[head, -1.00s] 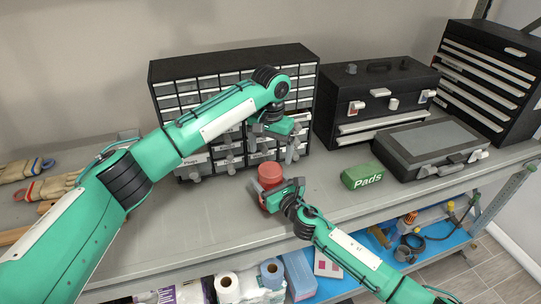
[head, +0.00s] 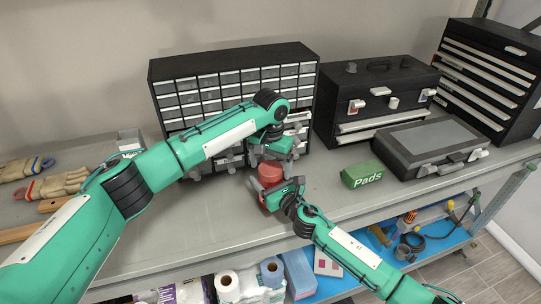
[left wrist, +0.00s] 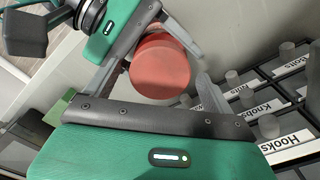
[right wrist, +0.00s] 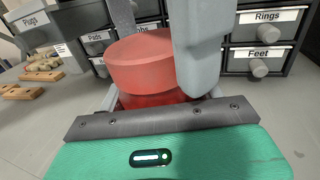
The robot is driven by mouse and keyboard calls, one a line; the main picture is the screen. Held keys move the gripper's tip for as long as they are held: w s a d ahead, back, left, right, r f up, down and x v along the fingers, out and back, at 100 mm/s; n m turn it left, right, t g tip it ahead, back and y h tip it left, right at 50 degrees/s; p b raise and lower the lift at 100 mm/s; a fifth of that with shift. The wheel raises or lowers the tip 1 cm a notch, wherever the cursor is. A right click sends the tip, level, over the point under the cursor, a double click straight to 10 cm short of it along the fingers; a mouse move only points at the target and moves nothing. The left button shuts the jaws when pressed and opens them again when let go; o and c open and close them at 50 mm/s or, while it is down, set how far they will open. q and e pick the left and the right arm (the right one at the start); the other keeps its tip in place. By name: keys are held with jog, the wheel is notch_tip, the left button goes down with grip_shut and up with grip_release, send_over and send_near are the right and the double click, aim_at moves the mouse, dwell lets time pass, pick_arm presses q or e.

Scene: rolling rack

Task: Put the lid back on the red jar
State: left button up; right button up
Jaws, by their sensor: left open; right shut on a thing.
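The red jar (head: 272,197) stands upright on the grey bench in front of the drawer cabinet. My right gripper (head: 280,193) is shut on the jar's body from the front right. The round red lid (head: 270,172) sits on top of the jar; it also shows in the right wrist view (right wrist: 150,60) above the darker red body. I cannot tell whether it is tight. My left gripper (head: 272,157) is open just above the jar. Its fingers are on either side of the lid (left wrist: 160,68) in the left wrist view. My left gripper partly hides the lid.
The black drawer cabinet (head: 235,88) stands close behind the jar. To the right are a green Pads box (head: 362,174), a black toolbox (head: 375,98) and a flat black case (head: 430,145). Gloves (head: 55,185) lie at far left.

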pick_arm(q)
jog(key=shift+f, duration=0.25)
jog(key=c, duration=1.1)
jog(key=shift+o, duration=0.2)
jog(key=o, duration=1.1)
jog(key=shift+r, duration=0.1)
jog(key=shift+r, duration=2.2)
jog(key=shift+o, duration=1.2)
